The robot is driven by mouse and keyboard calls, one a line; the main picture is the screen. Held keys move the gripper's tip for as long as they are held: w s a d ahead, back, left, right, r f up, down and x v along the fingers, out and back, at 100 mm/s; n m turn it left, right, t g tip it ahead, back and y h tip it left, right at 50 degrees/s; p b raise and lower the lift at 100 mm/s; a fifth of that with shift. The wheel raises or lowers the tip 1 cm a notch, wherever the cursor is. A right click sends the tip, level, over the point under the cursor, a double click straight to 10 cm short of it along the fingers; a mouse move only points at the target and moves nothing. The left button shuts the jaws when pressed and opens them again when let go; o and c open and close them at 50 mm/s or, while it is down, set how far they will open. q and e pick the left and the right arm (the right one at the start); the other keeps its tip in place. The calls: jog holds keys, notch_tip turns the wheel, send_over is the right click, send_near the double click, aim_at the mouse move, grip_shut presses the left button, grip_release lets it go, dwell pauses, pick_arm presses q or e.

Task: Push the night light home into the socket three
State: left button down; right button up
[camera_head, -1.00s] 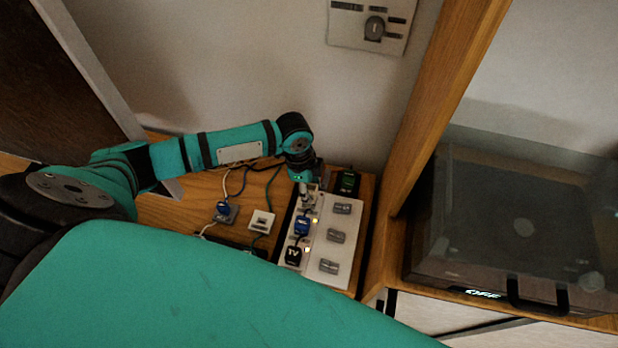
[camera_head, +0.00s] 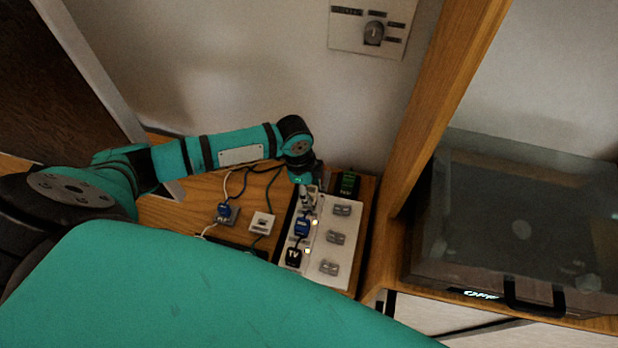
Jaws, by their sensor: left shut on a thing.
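A white power strip (camera_head: 327,258) lies on the wooden surface below the wall. A blue plug (camera_head: 302,228) and a black plug marked TV (camera_head: 293,257) sit in its left row. My left gripper (camera_head: 308,193) is at the strip's far end, beyond the blue plug, pointing down. It is shut on a small pale thing, likely the night light, mostly hidden by the fingers. I cannot tell how deep it sits in the socket under it. My right gripper is out of view.
Grey switches (camera_head: 335,238) line the strip's right side. A dark green-lit device (camera_head: 347,184) stands just behind it. A loose blue plug (camera_head: 224,211) and a white socket block (camera_head: 262,223) with cables lie left. A wooden post (camera_head: 440,110) rises on the right.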

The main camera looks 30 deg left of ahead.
pick_arm(q)
jog(key=shift+p, duration=0.4)
jog(key=shift+f+b, duration=0.7)
jog(key=shift+f, duration=0.9)
jog(key=c, duration=0.8)
grip_release()
jog(key=shift+r, duration=0.2)
jog(key=r, duration=0.3)
jog(key=a+r, duration=0.1)
jog(key=r, duration=0.7)
jog(key=shift+s+a+r, duration=0.25)
jog(key=shift+a, duration=0.1)
